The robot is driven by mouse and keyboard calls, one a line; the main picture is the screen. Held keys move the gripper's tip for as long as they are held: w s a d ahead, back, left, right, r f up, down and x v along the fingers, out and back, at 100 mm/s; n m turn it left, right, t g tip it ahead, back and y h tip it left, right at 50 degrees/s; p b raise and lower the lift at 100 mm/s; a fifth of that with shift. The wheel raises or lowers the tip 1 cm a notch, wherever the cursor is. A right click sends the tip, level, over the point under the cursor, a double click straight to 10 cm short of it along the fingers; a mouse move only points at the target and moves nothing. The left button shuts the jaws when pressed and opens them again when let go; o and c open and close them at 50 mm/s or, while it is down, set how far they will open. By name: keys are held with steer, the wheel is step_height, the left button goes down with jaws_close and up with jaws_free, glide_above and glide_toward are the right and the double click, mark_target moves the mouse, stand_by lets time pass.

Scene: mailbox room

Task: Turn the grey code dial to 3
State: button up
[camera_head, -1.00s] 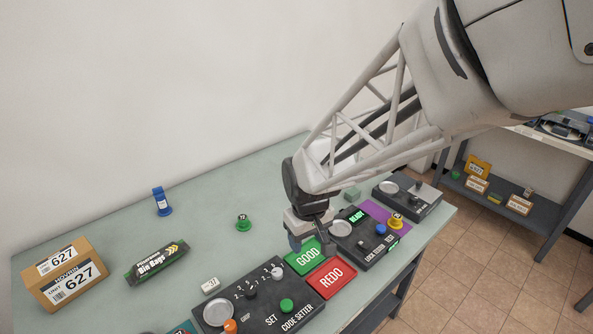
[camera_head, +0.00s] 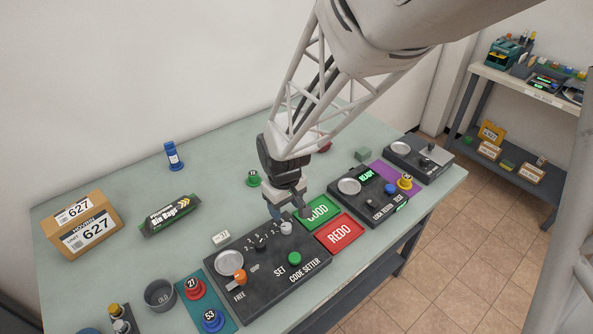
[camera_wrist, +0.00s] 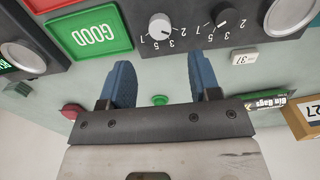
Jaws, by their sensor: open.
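The code setter (camera_head: 272,290) is a dark panel on the table. Its grey code dial (camera_head: 287,228) sits near the panel's far right corner; it also shows in the wrist view (camera_wrist: 159,25), with numbers beside it. I cannot clearly tell which number it points at. A black dial (camera_head: 260,243) stands to its left, also in the wrist view (camera_wrist: 224,18). My gripper (camera_head: 284,207) is just behind the grey dial, apart from it. In the wrist view, its blue fingers (camera_wrist: 162,68) are open and empty, with the grey dial beyond the gap between them.
The green GOOD pad (camera_head: 318,211) and red REDO pad (camera_head: 339,234) lie right of the panel. A green SET button (camera_head: 294,258) and orange knob (camera_head: 240,277) stand on it. A small white tag (camera_head: 221,238) lies left. The table behind is mostly clear.

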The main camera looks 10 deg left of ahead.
mark_target(286, 226)
steer(key=shift+f, duration=3.85)
steer(key=c, duration=0.9)
